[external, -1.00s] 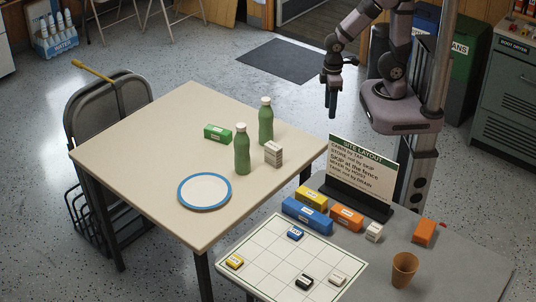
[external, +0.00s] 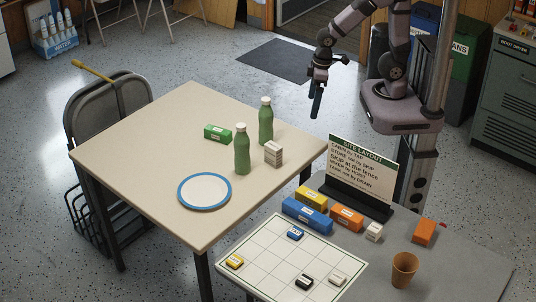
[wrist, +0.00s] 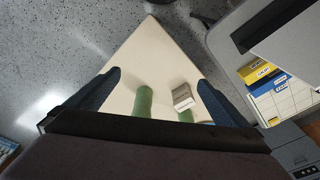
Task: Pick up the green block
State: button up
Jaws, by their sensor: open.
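The green block (external: 217,133) lies on the beige table (external: 140,130), left of two green bottles, with a white label on its side. In the wrist view I cannot make it out. My gripper (external: 315,112) hangs in the air beyond the table's right edge, well apart from the block. Its fingers also show in the wrist view (wrist: 155,95), spread wide with nothing between them but the view of the table below.
Two green bottles (external: 242,150) (external: 266,122) and a whitish block (external: 273,153) stand right of the green block. A blue-rimmed plate (external: 204,191) lies nearer. A sign (external: 362,170), coloured blocks and a cup (external: 404,268) occupy the grey table.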

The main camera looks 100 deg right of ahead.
jog(key=w+d+m+t+b, duration=0.1)
jog(key=w+d+m+b, duration=0.15)
jog(key=w, duration=0.35)
jog(key=w+d+m+t+b, duration=0.1)
jog(key=w+d+m, duration=0.15)
jog(key=w, duration=0.45)
jog(key=m+t+y+b, duration=0.2)
jog(key=m+y+b, duration=0.3)
jog(key=m+b, duration=0.55)
send_near(218, 133)
jog(key=d+f+m+y+b, duration=0.1)
jog(key=f+m, duration=0.1)
jog(key=d+f+m+y+b, duration=0.1)
jog(key=f+m+y+b, duration=0.1)
jog(key=w+d+f+m+t+y+b, duration=0.1)
jog(key=f+m+b, duration=0.1)
jog(key=shift+m, duration=0.35)
jog(key=shift+d+f+y+b, duration=0.15)
jog(key=shift+f+y+b, duration=0.15)
jog(key=shift+y, duration=0.2)
jog(key=shift+d+f+m+t+y+b, duration=0.1)
jog(key=shift+d+m+t+y+b, duration=0.1)
jog(key=shift+m+t+y+b, duration=0.3)
jog(key=shift+p+x, duration=0.35)
jog(key=shift+x, duration=3.3)
jog(key=shift+s+f, duration=0.1)
jog(key=shift+c, duration=0.3)
